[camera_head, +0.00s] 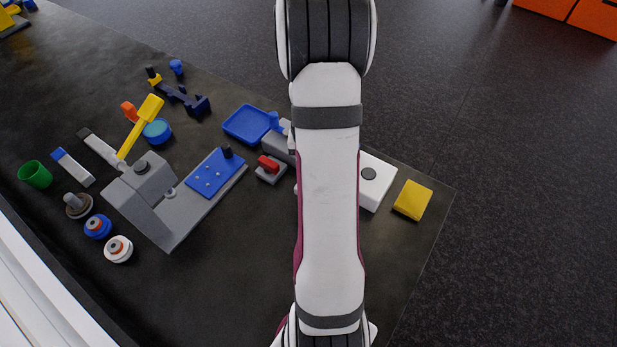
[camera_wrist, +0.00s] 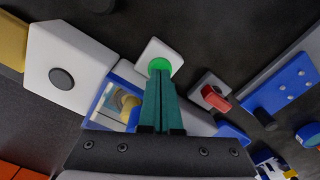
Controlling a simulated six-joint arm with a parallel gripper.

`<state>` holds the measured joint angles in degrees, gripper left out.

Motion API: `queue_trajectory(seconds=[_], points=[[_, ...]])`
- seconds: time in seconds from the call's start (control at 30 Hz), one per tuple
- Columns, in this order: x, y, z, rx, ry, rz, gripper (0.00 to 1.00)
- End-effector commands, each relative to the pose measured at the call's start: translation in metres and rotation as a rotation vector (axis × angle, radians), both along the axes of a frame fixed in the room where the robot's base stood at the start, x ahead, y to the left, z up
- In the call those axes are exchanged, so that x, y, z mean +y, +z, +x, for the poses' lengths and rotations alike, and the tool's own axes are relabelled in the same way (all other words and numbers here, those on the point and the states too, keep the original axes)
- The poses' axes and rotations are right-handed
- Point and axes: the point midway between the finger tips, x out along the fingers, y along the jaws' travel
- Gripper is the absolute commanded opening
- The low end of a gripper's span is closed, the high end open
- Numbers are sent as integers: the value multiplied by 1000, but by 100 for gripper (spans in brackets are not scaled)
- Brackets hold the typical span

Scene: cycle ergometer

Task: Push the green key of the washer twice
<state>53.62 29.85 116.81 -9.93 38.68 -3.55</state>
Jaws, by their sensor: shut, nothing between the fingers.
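The green key (camera_wrist: 159,65) is a round button on a small white square block (camera_wrist: 152,50), at the upper middle of the wrist view. My gripper (camera_wrist: 160,78) has teal fingers, shut together and empty, with the tips over the lower edge of the key. I cannot tell whether the tips touch it. Just left of the fingers is a white and blue body with a round window (camera_wrist: 128,105), perhaps the washer, partly hidden by my gripper. In the head view my arm covers the key, the fingers and this body.
A white house-shaped block with a dark disc (camera_head: 369,174) and a yellow block (camera_head: 413,200) lie right of my arm. A red switch on a grey base (camera_head: 270,169) is close on the left. Several other items fill the table's left side; its front right is clear.

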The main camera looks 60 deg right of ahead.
Motion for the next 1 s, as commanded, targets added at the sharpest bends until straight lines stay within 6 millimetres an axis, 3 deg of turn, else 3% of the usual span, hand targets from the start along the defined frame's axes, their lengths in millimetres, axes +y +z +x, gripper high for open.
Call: queue_trajectory(seconds=[0.53, 0.83, 1.0], points=[[0, -15, 0, 1, 2, 0, 0], [0, -14, 0, 0, 1, 0, 0], [0, -1, 0, 0, 0, -1, 0]])
